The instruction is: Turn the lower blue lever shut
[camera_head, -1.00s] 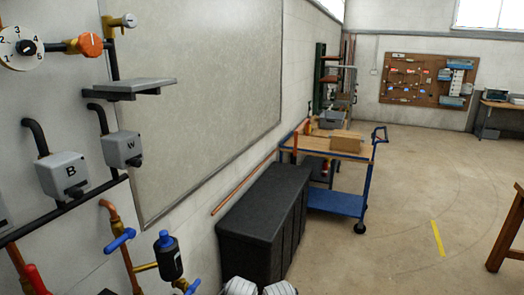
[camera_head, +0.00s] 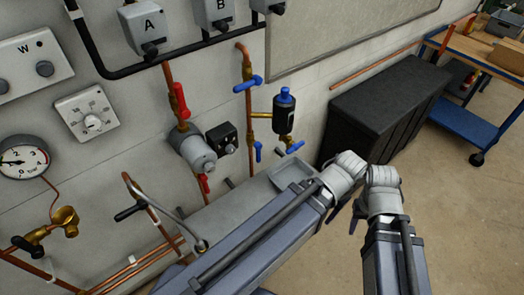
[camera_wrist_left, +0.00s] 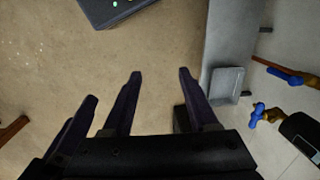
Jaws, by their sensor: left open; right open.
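The lower blue lever (camera_head: 257,152) is on the copper pipe below the brass branch and lies roughly along the pipe. The upper blue lever (camera_head: 248,83) sits crosswise on the same pipe. Another blue lever (camera_head: 295,147) is under the black canister (camera_head: 284,112). Two blue levers show at the right edge of the left wrist view, one on a copper pipe (camera_wrist_left: 278,73). My left gripper (camera_wrist_left: 160,72) is open and empty, away from the levers. My right gripper (camera_head: 357,210) is open to the right of the levers; its fingers are partly hidden. The wrists look close together.
A grey ledge with a shallow tray (camera_head: 293,172) runs under the pipes. A grey pump (camera_head: 193,150) and red levers (camera_head: 180,100) are left of the blue ones. A black chest (camera_head: 385,110) stands by the wall.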

